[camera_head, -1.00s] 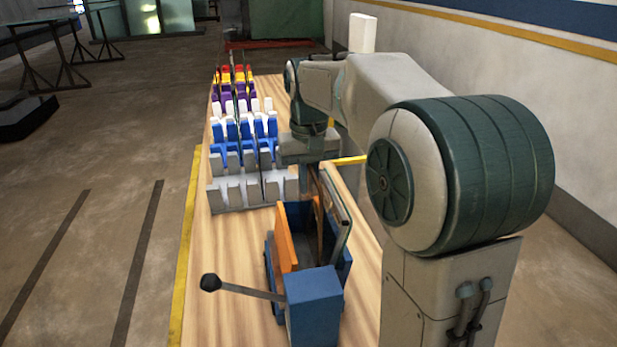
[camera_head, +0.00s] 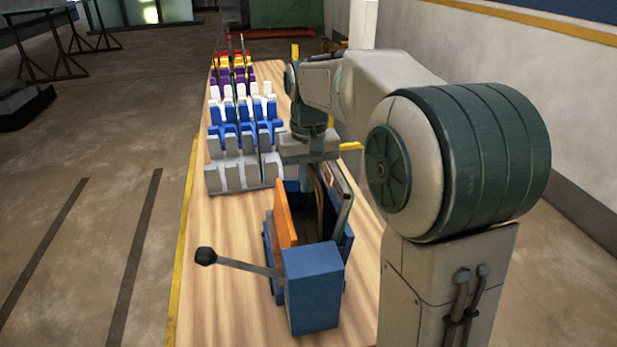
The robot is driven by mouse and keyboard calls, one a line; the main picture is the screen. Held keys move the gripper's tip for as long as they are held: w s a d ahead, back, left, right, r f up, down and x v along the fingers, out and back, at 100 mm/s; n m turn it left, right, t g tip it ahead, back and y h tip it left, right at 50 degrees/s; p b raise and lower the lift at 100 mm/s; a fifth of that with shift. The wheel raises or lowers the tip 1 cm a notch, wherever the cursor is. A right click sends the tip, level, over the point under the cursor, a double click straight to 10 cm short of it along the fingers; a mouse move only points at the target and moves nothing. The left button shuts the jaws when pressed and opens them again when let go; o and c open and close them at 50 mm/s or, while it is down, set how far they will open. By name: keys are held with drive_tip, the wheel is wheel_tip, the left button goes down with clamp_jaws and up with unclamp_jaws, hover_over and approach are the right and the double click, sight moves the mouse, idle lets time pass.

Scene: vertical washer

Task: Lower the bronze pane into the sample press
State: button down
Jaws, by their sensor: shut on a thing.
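The sample press (camera_head: 313,290) is a blue box-like frame on the wooden table, with an orange plate (camera_head: 286,220) on its left side and a lever with a black knob (camera_head: 206,256) pointing left. My gripper (camera_head: 312,172) is above the far end of the press, pointing down. It is shut on the bronze pane (camera_head: 320,208), a thin brown upright sheet. The pane's lower part is between the press walls, hidden by the orange plate and the blue block. I cannot see whether its bottom edge touches the press floor. The fingertips are largely hidden.
Racks of grey, blue, white, purple, red and yellow slotted blocks (camera_head: 240,161) stand behind the press, with some thin panes upright in them. A dark-edged pale panel (camera_head: 341,200) stands at the press's right side. Bare tabletop (camera_head: 225,290) lies left of the press.

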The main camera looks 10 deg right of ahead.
idle(0.4)
drive_tip(key=c, duration=1.5)
unclamp_jaws()
drive_tip(key=shift+f, duration=0.1)
drive_tip(key=shift+f, duration=0.1)
wheel_tip(320, 180, up, 8)
drive_tip(key=p, duration=0.7)
drive_tip(key=shift+s, duration=0.1)
